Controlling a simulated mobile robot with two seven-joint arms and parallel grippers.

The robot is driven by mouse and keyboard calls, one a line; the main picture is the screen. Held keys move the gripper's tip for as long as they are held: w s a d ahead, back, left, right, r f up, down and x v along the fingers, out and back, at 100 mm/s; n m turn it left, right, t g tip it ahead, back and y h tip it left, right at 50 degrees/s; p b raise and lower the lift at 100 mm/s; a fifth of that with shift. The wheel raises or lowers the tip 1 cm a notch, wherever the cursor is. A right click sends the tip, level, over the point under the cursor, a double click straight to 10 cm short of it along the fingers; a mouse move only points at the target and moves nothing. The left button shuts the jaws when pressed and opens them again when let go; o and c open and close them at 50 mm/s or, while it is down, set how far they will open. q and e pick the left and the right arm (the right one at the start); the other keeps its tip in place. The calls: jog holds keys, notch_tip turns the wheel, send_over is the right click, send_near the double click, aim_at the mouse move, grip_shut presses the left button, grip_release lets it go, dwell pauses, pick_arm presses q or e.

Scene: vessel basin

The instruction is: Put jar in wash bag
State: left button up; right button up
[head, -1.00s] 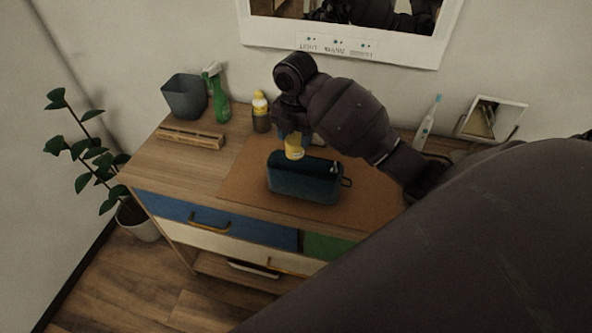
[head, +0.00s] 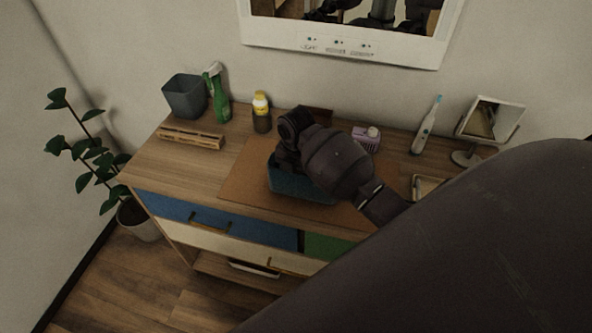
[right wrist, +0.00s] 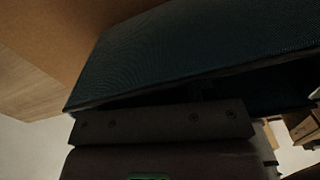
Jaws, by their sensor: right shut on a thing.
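The dark teal wash bag (head: 298,189) stands on the brown mat on the dresser top. My right gripper (head: 287,163) is over and at the bag's opening, with the arm coming in from the right. The jar, yellow in the earlier head frame, is hidden now behind my gripper and the bag. My right gripper is shut on it. In the right wrist view the bag's wall (right wrist: 200,50) fills the upper part, close beside the dark gripper body (right wrist: 165,125); the fingertips are not clear. My left gripper is not in view.
A yellow-capped bottle (head: 261,113), green spray bottle (head: 219,103), grey bin (head: 186,97) and wooden rack (head: 192,137) stand left. A purple container (head: 367,139), toothbrush (head: 427,125) and small mirror (head: 490,120) stand right. The mat (head: 245,170) is bare left of the bag.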

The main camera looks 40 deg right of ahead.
jog(key=shift+f, duration=0.25)
jog(key=o, duration=1)
jog(key=shift+r, duration=0.2)
